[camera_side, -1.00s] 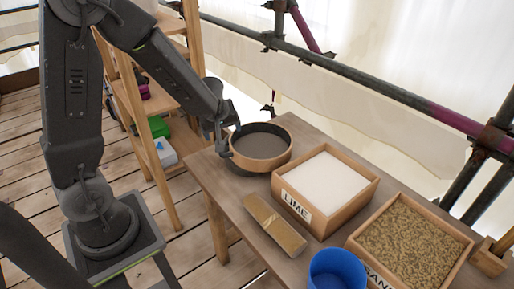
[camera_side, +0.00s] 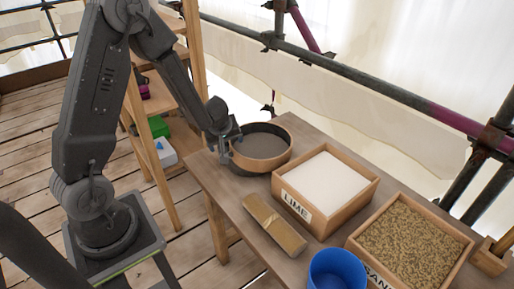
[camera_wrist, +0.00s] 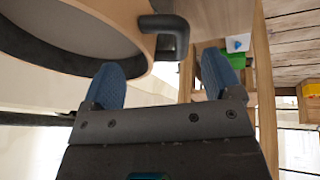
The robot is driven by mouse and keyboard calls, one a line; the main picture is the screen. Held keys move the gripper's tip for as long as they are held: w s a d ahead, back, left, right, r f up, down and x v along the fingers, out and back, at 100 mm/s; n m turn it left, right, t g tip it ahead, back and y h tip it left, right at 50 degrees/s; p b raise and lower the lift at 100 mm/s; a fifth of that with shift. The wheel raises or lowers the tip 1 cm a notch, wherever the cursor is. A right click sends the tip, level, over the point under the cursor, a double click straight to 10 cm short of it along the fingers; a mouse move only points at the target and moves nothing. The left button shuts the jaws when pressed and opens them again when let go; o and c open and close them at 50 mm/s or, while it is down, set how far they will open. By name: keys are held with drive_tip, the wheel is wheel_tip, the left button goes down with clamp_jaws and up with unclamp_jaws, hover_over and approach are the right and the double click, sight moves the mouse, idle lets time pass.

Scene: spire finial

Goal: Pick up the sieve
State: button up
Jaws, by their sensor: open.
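The sieve (camera_side: 262,146) is a round wooden hoop with a grey mesh, at the far left end of the workbench in the side view. In the wrist view its hoop and mesh (camera_wrist: 75,25) fill the upper left. A dark bracket-like handle (camera_wrist: 170,32) sticks out from its rim. In the side view my gripper (camera_side: 226,150) is at the sieve's left rim. I cannot tell whether the fingers touch the handle.
Right of the sieve stand a wooden box of white lime (camera_side: 312,222) and a box of sand (camera_side: 366,252). A wooden block (camera_side: 274,224) and a blue bucket (camera_side: 337,270) are near the front edge. A shelf ladder (camera_side: 150,150) stands left of the bench.

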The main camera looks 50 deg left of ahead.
drive_tip(key=shift+s+x, duration=0.15)
drive_tip(key=shift+x, duration=1)
drive_tip(key=shift+s+x, duration=0.1)
drive_tip(key=shift+x, duration=1.05)
drive_tip(key=shift+f, duration=0.1)
drive_tip(key=c, duration=1.3)
drive_tip(key=shift+o, duration=0.2)
